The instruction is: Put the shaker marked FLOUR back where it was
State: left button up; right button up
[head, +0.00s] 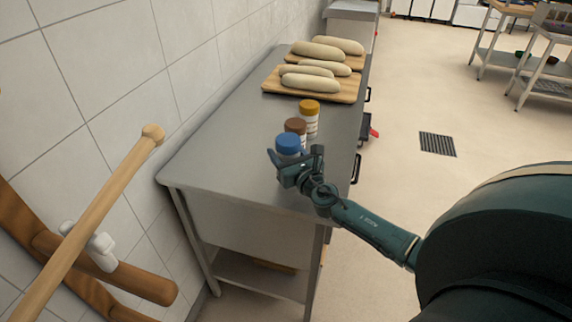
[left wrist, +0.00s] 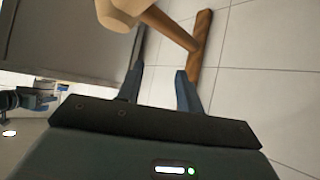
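Three shakers stand in a row on the steel table, with a blue lid (head: 288,143), a brown lid (head: 296,126) and an orange lid (head: 309,108). Their labels are too small to read, so I cannot tell which is marked FLOUR. My right gripper (head: 296,165) is at the near, blue-lidded shaker, with fingers low beside it. It hides part of that shaker's body, and I cannot tell whether the fingers touch it. My left gripper (left wrist: 159,88) shows in the left wrist view, open with nothing between its fingers. It is outside the head view.
The steel table (head: 225,150) runs along a tiled wall, its near left top bare. Wooden boards (head: 340,96) with several dough loaves lie farther back. Long wooden handles (head: 100,215) and a white holder (head: 101,250) are at the left wall. Open floor lies to the right.

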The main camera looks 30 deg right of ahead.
jog(key=shift+f+b, duration=0.5)
jog(key=shift+f, duration=0.8)
jog(key=o, duration=1.1)
jog(key=shift+r, duration=0.2)
jog(key=shift+s+f, duration=0.15)
jog(key=shift+s, duration=0.2)
jog(key=s, duration=0.7)
jog(key=s+a, duration=0.1)
jog(key=s, duration=0.3)
jog(key=shift+s+r, duration=0.15)
jog(key=shift+r, duration=0.05)
jog(key=shift+s+f, duration=0.1)
